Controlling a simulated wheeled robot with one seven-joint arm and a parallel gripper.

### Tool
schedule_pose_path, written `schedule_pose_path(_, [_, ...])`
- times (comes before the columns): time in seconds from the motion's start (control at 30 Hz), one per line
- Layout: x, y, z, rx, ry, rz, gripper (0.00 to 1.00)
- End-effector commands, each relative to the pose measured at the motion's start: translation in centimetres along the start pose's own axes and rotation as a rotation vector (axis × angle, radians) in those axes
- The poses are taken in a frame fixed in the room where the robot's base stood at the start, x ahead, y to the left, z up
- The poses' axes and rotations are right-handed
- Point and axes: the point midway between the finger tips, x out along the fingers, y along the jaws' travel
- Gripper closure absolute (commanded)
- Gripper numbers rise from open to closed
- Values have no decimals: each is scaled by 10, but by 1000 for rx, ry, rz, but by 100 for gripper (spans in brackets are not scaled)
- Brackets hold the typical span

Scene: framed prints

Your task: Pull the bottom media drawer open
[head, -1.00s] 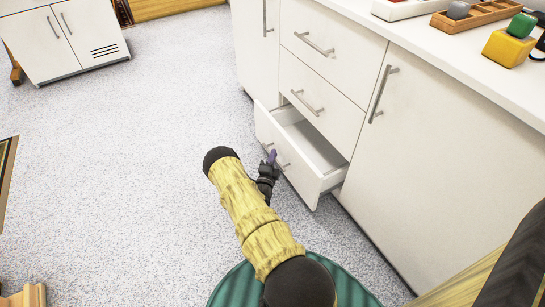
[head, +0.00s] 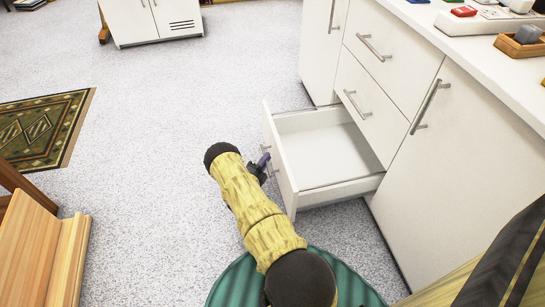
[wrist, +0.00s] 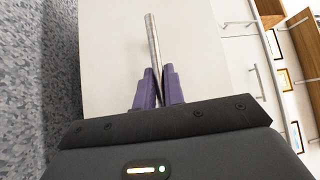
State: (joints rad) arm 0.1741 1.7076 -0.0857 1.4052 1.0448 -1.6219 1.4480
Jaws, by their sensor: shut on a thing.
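The bottom media drawer (head: 330,152) stands well out of the white cabinet in the head view, and its inside looks empty. Its front panel faces left, and the panel (wrist: 115,60) fills the middle of the wrist view. My gripper (head: 264,160) is at the outer side of that front. In the wrist view, the purple fingers of my gripper (wrist: 158,85) are shut on the metal bar handle (wrist: 152,40). Part of the handle is hidden between and behind the fingers.
Two shut drawers (head: 390,55) sit above, beside a tall cabinet door (head: 440,150). The counter (head: 470,50) holds trays and small items. Speckled floor (head: 150,120) is clear to the left. A patterned rug (head: 40,130) and wooden furniture (head: 45,240) lie farther left.

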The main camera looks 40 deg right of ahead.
Motion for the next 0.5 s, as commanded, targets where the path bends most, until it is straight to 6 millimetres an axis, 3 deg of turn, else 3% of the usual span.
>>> schedule_pose_path(0.2, [-39, -11, 41, 4, 8, 2, 100])
schedule_pose_path(0.5, [-68, -20, 71, 1, 11, 2, 100])
